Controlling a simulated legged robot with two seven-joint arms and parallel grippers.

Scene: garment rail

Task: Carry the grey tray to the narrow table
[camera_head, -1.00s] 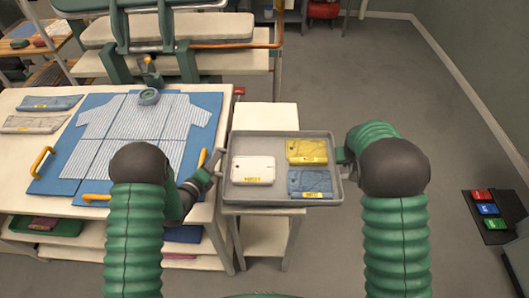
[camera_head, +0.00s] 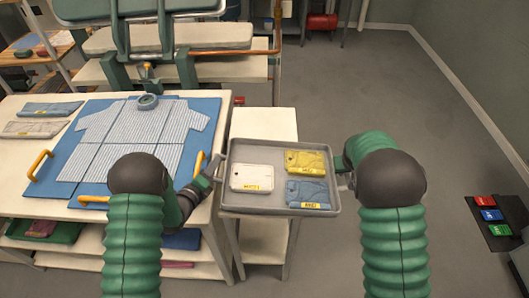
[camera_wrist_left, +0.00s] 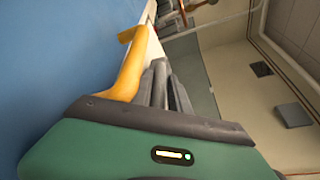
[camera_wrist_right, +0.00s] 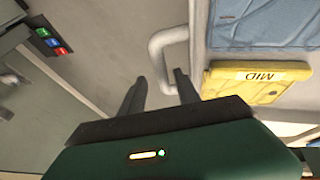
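The grey tray (camera_head: 235,209) sits in front of me, over a narrow light table (camera_head: 262,122). It carries a white pouch (camera_head: 252,178), a yellow pouch (camera_head: 305,162) and a blue pouch (camera_head: 307,194). My left gripper (camera_head: 211,170) is at the tray's left handle; its fingers (camera_wrist_left: 167,80) look close together in the left wrist view, and their grip is unclear. My right gripper (camera_head: 346,178) is at the right handle. In the right wrist view its fingers (camera_wrist_right: 159,82) are apart, either side of the grey handle bar (camera_wrist_right: 156,55). I cannot tell whether the tray touches the table.
A large table at left holds a blue board (camera_head: 60,185) with a striped shirt (camera_head: 138,130); its yellow handle (camera_head: 198,164) is close to my left gripper. A pressing machine (camera_head: 165,40) stands behind. A dark mat with coloured blocks (camera_head: 488,214) lies right.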

